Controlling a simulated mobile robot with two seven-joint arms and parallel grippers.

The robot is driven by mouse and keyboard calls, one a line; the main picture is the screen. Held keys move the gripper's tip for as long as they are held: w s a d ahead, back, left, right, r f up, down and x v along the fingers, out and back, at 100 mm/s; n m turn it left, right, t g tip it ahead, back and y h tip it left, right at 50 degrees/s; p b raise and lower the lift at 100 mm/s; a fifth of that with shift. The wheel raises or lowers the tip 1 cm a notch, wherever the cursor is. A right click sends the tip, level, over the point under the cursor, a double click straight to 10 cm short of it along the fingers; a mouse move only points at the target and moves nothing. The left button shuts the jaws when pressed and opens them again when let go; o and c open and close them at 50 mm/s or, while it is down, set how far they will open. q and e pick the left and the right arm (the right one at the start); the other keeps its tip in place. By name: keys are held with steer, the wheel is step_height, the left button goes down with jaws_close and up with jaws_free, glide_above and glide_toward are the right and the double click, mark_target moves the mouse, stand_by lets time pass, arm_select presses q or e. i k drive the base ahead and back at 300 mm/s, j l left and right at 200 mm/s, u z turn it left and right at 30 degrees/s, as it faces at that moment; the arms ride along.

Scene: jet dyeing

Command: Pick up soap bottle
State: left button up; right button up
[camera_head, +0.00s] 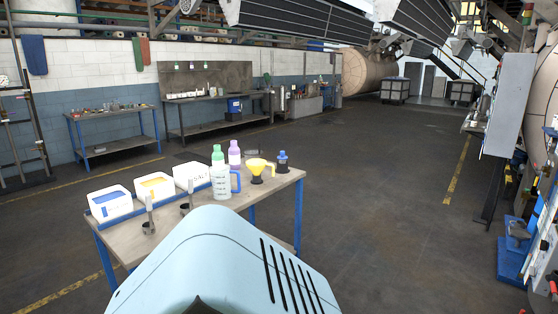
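Several bottles stand on a work table (262,200) in front of me. One bottle has a green top (217,153) and stands partly hidden behind a clear measuring jug (221,184). Next to it is a pale bottle with a purple cap (234,153). A small dark blue bottle (282,162) stands near the table's far right corner. I cannot read the labels, so I cannot tell which one is the soap bottle. Neither of my grippers is in view, and nothing on the table is being touched.
Three white bins (110,203) sit along the table's left side, with metal scoops (149,226) before them. A yellow funnel (257,168) stands right of the jug. My pale blue body covers the bottom middle. Open floor (390,200) lies to the right.

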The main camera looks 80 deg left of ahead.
mark_target(218, 156)
steer(key=u, duration=1.5)
steer(key=l+u, duration=0.1)
steer(key=u, duration=0.3)
steer(key=l+u, duration=0.1)
steer(key=u, duration=0.3)
steer(key=k+l+u, duration=0.1)
steer(key=u, duration=0.75)
steer(key=i+l+u, duration=0.25)
steer(key=i, duration=0.5)
steer(key=i+l+u, duration=0.2)
steer(key=i, duration=0.5)
steer(key=i+l+u, duration=0.25)
steer(key=i+l, duration=0.25)
steer(key=i, duration=0.2)
steer(key=i+l+u, duration=0.2)
steer(key=i+l, duration=0.4)
steer(key=k+j+z, duration=0.1)
steer(key=z, duration=0.2)
steer(key=k, duration=0.1)
